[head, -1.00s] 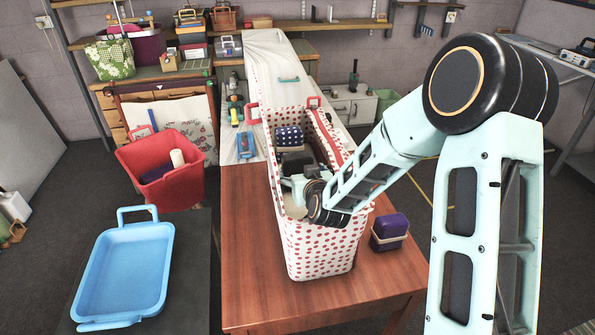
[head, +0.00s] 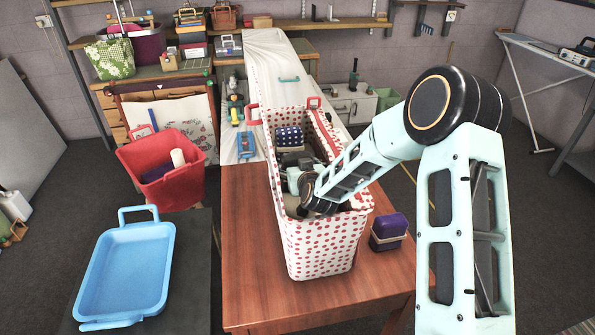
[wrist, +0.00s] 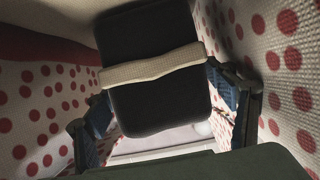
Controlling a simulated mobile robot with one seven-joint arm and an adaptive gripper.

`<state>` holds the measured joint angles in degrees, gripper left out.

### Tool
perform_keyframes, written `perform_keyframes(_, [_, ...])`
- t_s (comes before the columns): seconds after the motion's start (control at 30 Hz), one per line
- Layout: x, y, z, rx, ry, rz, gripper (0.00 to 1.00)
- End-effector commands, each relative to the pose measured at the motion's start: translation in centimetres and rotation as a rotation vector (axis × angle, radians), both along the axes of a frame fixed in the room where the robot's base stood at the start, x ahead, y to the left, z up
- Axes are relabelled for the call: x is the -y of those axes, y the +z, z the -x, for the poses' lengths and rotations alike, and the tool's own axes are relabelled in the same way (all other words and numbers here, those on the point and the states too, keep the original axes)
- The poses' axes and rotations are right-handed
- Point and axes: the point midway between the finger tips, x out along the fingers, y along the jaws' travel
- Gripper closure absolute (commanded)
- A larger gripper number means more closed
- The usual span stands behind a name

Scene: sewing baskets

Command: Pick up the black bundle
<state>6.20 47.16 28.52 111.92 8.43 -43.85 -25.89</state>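The black bundle (wrist: 155,100) is a dark rounded block with a cream strap around it. It fills the middle of the wrist view, inside the tall white basket with red dots (head: 320,245). My gripper (head: 302,182) reaches down into that basket. In the wrist view my gripper (wrist: 160,100) has its fingers spread, one on each side of the bundle. The bundle nearly fills the gap; I cannot tell whether the fingers touch it. In the head view a dark part of the bundle (head: 292,158) shows just beyond my gripper, and the rest is hidden.
A navy dotted bundle (head: 288,136) lies at the basket's far end. A purple and cream bundle (head: 388,231) stands on the wooden table (head: 245,270) right of the basket. A blue tray (head: 125,270) and a red basket (head: 190,187) are at left. The basket walls are close around my gripper.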

Motion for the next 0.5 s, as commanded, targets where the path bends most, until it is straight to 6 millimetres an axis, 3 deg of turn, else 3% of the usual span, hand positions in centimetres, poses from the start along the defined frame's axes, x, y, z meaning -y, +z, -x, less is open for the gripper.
perform_keyframes(0.03, [0.00,0.00,0.01,0.000,0.000,0.000,0.28])
perform_keyframes(0.3, [0.02,0.00,0.03,0.000,0.000,0.000,0.58])
perform_keyframes(0.5, [0.01,0.06,0.01,0.001,0.000,0.000,0.58])
